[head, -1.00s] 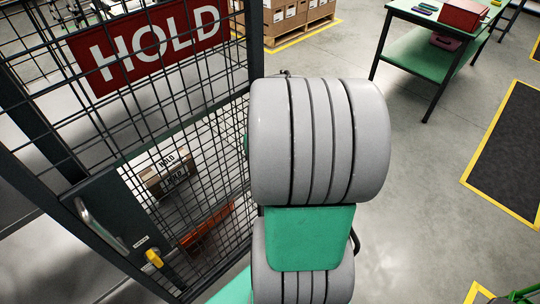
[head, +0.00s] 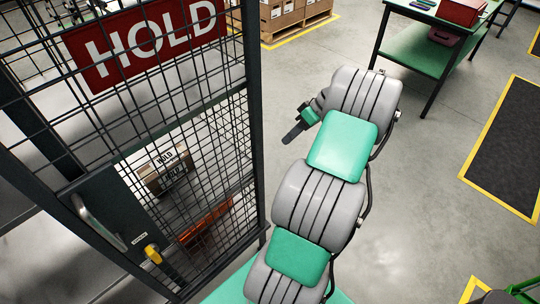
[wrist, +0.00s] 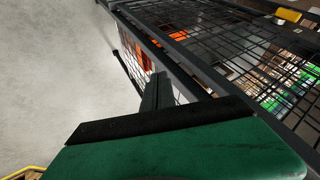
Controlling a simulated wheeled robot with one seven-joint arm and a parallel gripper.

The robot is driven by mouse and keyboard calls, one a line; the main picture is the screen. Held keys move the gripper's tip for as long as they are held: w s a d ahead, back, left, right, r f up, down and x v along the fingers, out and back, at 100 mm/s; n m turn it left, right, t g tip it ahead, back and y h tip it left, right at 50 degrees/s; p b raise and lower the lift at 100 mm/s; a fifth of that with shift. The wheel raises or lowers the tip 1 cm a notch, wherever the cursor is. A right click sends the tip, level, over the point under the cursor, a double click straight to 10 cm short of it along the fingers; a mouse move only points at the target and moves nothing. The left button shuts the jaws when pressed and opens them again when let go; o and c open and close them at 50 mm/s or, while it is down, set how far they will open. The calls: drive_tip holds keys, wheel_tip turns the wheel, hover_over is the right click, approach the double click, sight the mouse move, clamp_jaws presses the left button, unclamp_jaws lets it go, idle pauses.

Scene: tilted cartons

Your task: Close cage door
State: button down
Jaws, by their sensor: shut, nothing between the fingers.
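The cage door (head: 205,118) is a dark-framed black mesh panel with a red HOLD sign (head: 150,40), on the left of the head view. Its dark lock plate has a grey bar handle (head: 98,222) and a yellow latch piece (head: 152,254). I cannot tell how far the door stands from its frame. My gripper (head: 290,136) is shut and empty, just right of the dark upright at the panel's right side, apart from it in the head view. In the wrist view my gripper (wrist: 155,90) points towards dark frame bars and mesh (wrist: 235,50); contact cannot be made out.
Behind the mesh sit a HOLD-marked carton (head: 165,168) and an orange item (head: 205,222). A green-topped bench (head: 440,55) stands at the back right, with cartons on a pallet (head: 290,18) at the back. A black mat (head: 510,140) lies right. The grey floor between is clear.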

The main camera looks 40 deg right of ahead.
drive_tip(key=w+a+f, duration=0.2)
drive_tip(key=a+f, duration=0.2)
drive_tip(key=a, duration=0.3)
drive_tip(key=shift+f+p, duration=0.4)
drive_tip(key=shift+p, duration=0.05)
